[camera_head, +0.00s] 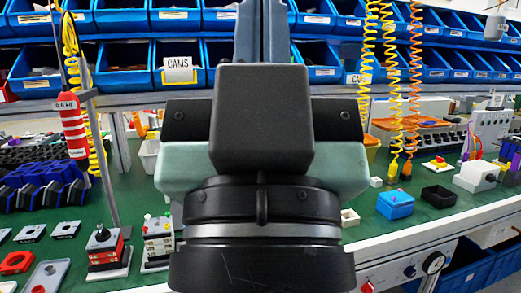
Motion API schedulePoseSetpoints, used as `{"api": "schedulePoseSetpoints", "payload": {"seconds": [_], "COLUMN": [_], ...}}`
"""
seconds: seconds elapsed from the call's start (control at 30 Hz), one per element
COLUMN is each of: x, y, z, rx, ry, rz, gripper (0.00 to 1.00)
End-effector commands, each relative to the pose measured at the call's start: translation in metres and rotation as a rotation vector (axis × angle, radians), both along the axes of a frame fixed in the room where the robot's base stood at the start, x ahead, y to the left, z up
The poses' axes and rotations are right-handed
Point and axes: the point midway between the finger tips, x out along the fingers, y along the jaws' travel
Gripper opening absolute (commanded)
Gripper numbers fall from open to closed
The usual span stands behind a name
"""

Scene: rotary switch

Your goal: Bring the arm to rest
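My arm and the dark back of its end fill the middle of the view, standing up in front of the bench. A black block sits above a black round joint with a silver ring, with pale green side parts. Narrow blue-grey parts rise behind the block to the top edge. I cannot make out fingertips or an opening between them. No held object shows. A red and white box with a black knob (102,237), perhaps a rotary switch, stands at the lower left, apart from the arm.
The green bench top (415,215) holds a light-coloured stacked box (158,240), a blue box (395,204) and a black tray (438,196). Blue bins (125,71) line the back. A red cylinder (73,125) and coiled cables (413,80) hang nearby. A white front panel (390,268) carries knobs.

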Motion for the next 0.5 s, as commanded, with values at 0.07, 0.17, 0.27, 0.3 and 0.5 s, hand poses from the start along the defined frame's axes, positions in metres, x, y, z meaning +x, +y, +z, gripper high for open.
{"api": "schedulePoseSetpoints", "payload": {"seconds": [0.07,0.17,0.27,0.3,0.5], "x": [0.0,0.001,0.001,0.001,0.001], "y": [0.0,0.001,0.001,0.001,0.001], "z": [0.041,0.072,0.103,0.115,0.176], "rx": [0.001,0.001,0.001,0.001,0.002], "ry": [0.001,0.001,0.001,0.002,0.002], "rz": [0.002,0.004,0.004,0.006,0.006], "gripper": [0.0,0.0,0.0,0.0,0.0]}}
